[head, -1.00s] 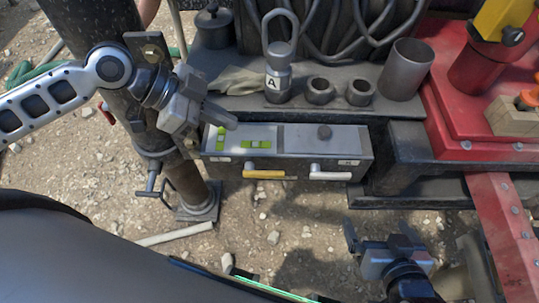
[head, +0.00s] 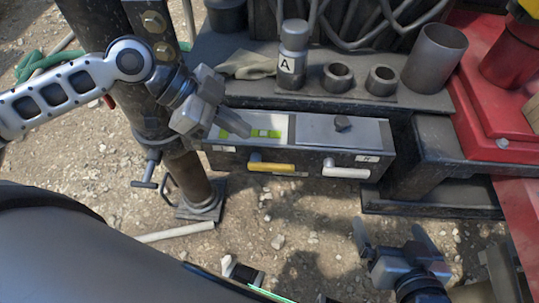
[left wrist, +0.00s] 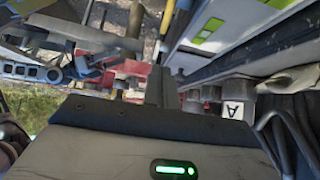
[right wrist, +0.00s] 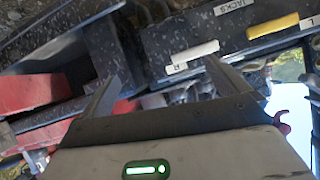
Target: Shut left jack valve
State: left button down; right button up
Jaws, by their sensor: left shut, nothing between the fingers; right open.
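The valve box (head: 375,152) stands in the middle of the head view. A yellow handle (head: 271,166) lies sideways on the left of its front face; a white handle (head: 346,172) lies sideways on the right. In the right wrist view the yellow handle (right wrist: 272,26) is by an L label and the white handle (right wrist: 192,57) by an R label. My left gripper (head: 240,125) is shut and empty, in front of the box's left top in the head view, apart from the yellow handle. My right gripper (head: 393,238) is open and empty, below the white handle in the picture.
A shelf behind the box holds a can marked A (head: 291,60), two rings (head: 338,77) and an open cylinder (head: 434,58). A dark post (head: 188,177) on a foot plate stands left of the box. Red machinery (head: 490,110) is at right. Stony ground is open in front.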

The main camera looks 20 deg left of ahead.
pick_arm(q)
send_over(284, 166)
jog(key=s+a, duration=0.1)
jog(key=a, duration=0.2)
notch_tip(284, 166, down, 5)
jog(key=shift+f+b, duration=0.2)
jog(key=shift+b, duration=0.2)
notch_tip(284, 166, down, 4)
jog(key=shift+r+b, duration=0.25)
jog(key=shift+b, duration=0.1)
jog(key=shift+f, duration=0.45)
pick_arm(e)
jog(key=shift+s+f, duration=0.1)
jog(key=shift+f, duration=0.3)
pick_arm(q)
jog(key=shift+w, duration=0.1)
